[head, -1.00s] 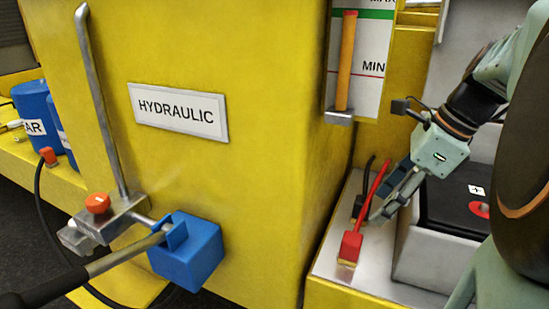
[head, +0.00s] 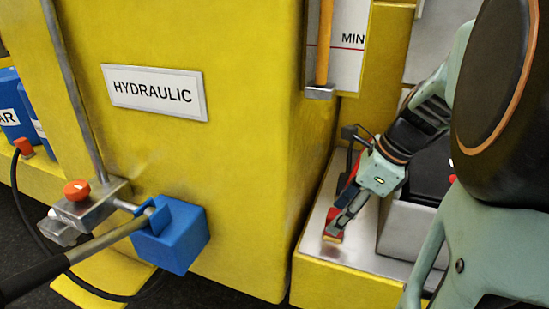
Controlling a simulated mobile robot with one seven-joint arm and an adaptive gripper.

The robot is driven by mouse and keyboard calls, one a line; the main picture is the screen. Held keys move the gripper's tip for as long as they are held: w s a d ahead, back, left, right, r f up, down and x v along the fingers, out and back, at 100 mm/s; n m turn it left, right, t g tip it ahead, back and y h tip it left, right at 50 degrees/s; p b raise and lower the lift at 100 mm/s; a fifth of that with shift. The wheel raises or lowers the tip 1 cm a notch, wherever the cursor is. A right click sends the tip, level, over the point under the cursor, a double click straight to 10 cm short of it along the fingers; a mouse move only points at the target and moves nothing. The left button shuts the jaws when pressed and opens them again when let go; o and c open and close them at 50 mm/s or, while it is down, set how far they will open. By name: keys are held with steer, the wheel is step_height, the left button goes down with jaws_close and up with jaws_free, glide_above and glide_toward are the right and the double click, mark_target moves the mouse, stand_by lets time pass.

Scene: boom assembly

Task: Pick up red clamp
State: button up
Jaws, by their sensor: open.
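The red clamp (head: 334,222) lies on the grey metal top of a yellow ledge, right of the big yellow block. Its red end with a tan tip shows below my gripper; most of its length is hidden behind the gripper. My gripper (head: 340,228) is open and reaches down to the left, with its fingers over the clamp's near end. I cannot tell whether the fingers touch the clamp or straddle it.
A grey box with a black top (head: 428,170) stands close to the right of my gripper. The yellow block with the HYDRAULIC label (head: 154,92) rises on the left. A blue block (head: 178,240) and a metal lever (head: 75,105) sit at its front.

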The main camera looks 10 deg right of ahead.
jaws_close()
stand_by(0.3)
steer(key=shift+r, duration=0.1)
stand_by(0.4)
